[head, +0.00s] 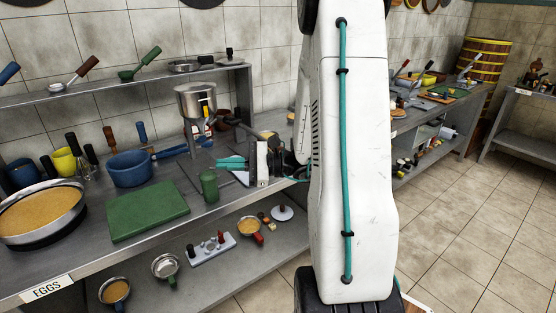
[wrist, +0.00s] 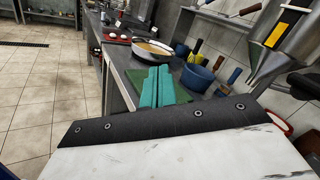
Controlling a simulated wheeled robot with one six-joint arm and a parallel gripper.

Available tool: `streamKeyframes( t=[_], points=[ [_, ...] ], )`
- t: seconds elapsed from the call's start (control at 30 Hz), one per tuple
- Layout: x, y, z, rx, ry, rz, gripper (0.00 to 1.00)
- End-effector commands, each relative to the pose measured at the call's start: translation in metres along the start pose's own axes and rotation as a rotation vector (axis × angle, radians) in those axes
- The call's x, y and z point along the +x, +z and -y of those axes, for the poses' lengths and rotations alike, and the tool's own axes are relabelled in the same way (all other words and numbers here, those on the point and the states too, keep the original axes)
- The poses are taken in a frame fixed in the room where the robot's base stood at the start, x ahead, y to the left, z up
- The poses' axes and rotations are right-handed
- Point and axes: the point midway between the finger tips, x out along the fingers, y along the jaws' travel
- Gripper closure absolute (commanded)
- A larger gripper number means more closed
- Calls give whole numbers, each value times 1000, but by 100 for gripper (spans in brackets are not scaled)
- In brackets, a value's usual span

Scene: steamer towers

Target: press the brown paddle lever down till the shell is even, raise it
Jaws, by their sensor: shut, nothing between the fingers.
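A steel funnel-shaped vessel (head: 197,100) with a yellow and black label stands over the counter in the head view. It also shows at the upper right of the wrist view (wrist: 285,45). A dark lever-like arm (head: 240,127) reaches right from beside it, with a tan-brown flat end (head: 268,136) partly hidden behind my gripper and arm. I cannot tell for sure that this is the paddle lever, nor make out the shell. My gripper (head: 230,163) is shut and empty, its teal fingers pointing left above the counter, apart from the vessel. The fingers (wrist: 151,88) lie together in the wrist view.
A green board (head: 148,210), blue pot (head: 131,169) and wide batter pan (head: 40,212) stand on the counter's left. A green cup (head: 209,187) stands close below my fingers. The tiled floor at right is clear.

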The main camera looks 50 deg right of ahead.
Motion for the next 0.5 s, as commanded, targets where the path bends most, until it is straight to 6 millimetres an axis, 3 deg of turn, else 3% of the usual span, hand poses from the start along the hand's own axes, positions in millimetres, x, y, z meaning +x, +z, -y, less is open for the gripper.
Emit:
streamKeyframes(
  t=[0.03, 0.2, 0.3, 0.4, 0.5],
  points=[
    [-26, -28, 15, 45, -141, -19, 100],
    [-118, -105, 47, 119, -572, -93, 100],
    [-167, -138, 49, 138, -762, -139, 100],
    [-202, -159, 46, 146, -888, -176, 100],
    [-220, -169, 43, 148, -955, -198, 100]
  ],
)
